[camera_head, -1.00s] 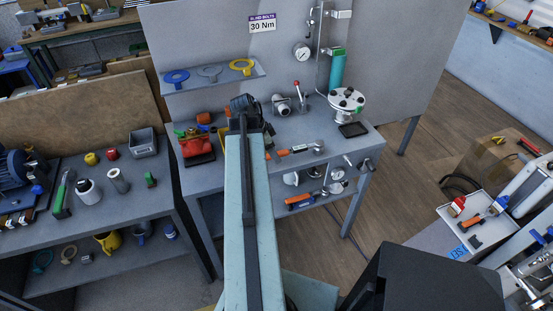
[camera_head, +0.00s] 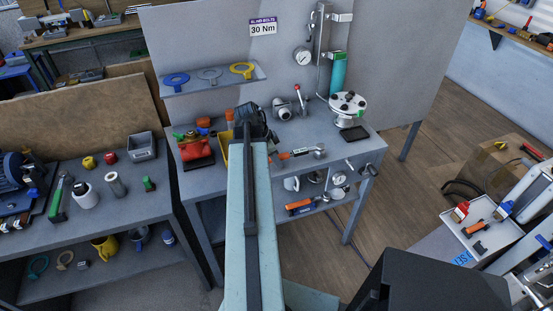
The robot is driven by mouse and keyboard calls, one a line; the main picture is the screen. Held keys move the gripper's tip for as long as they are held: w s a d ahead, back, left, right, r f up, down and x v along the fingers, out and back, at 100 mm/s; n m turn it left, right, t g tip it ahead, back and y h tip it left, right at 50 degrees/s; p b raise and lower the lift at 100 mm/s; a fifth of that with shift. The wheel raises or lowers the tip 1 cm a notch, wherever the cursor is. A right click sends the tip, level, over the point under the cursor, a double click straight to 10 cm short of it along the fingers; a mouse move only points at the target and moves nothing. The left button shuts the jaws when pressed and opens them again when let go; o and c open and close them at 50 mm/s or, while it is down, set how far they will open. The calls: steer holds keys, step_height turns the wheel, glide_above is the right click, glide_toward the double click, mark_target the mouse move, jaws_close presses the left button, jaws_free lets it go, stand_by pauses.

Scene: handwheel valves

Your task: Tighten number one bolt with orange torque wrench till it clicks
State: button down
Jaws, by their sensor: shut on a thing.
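An orange-handled torque wrench (camera_head: 297,153) with a silver head shows at the front of the grey bench, its head pointing right. Its left end goes out of sight behind my arm. My gripper (camera_head: 252,125) is over the bench, left of the wrench head; its fingers are mostly hidden by my arm, and it is shut on the wrench. The round white flange (camera_head: 347,104) with several dark bolts stands on the bench to the right of my gripper, apart from the wrench head. The bolt numbers are too small to read.
A second orange-handled tool (camera_head: 300,207) lies on the bench's lower shelf. A red object (camera_head: 195,147) stands left of my arm. A panel with a "30 Nm" sign (camera_head: 263,27) rises behind.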

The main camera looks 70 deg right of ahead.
step_height(320, 180, up, 10)
steer(key=p, duration=0.9)
steer(key=shift+p, duration=0.3)
steer(key=shift+f, duration=0.1)
steer(key=c, duration=2)
jaws_free()
jaws_close()
steer(key=shift+o, duration=1.4)
jaws_free()
jaws_close()
